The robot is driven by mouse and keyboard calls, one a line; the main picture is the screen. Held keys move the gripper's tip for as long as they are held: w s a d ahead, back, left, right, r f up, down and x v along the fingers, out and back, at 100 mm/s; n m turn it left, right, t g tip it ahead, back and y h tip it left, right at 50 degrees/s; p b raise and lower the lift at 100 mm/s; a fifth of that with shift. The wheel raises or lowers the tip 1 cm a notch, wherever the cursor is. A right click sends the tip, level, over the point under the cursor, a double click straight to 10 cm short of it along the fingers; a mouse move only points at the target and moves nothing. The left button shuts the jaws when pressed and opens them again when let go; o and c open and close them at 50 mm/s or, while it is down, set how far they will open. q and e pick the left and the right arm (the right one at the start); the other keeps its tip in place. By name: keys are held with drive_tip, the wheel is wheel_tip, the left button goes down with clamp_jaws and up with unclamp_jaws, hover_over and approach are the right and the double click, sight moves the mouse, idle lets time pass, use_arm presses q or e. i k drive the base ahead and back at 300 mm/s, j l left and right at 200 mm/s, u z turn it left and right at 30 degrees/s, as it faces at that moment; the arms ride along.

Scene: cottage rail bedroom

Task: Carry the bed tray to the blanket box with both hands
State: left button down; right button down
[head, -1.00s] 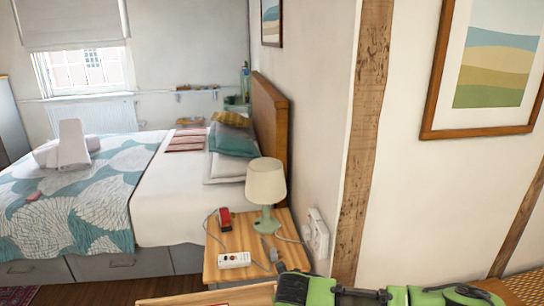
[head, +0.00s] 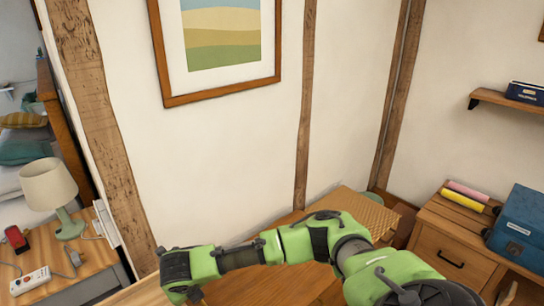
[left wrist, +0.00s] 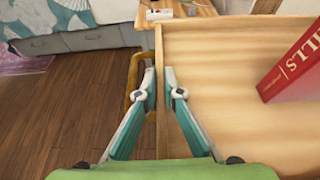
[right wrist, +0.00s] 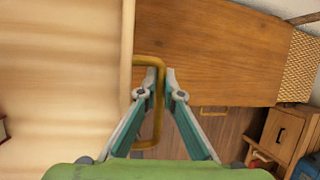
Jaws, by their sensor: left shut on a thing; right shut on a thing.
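The bed tray is pale wood with a low rim; it fills the right of the left wrist view (left wrist: 215,60) and the left of the right wrist view (right wrist: 70,60). A red book (left wrist: 298,68) lies on it. My right gripper (right wrist: 160,78) is shut on the opposite handle (right wrist: 155,120). A brown wooden top (right wrist: 210,45) lies beyond the right handle; I cannot tell whether it is the blanket box. Neither gripper's fingers show in the head view.
A drawer cabinet (head: 450,250) with a blue box (head: 522,230) stands at the right. A woven item (head: 375,215) lies by the wall. Wood floor (left wrist: 75,110) shows clear.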

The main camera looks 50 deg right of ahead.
sight(270, 274)
drive_tip(key=k+l, duration=0.1)
drive_tip(key=l, duration=1.75)
drive_tip(key=i+l, duration=0.15)
drive_tip(key=l, duration=0.9)
drive_tip(key=i+z, duration=0.05)
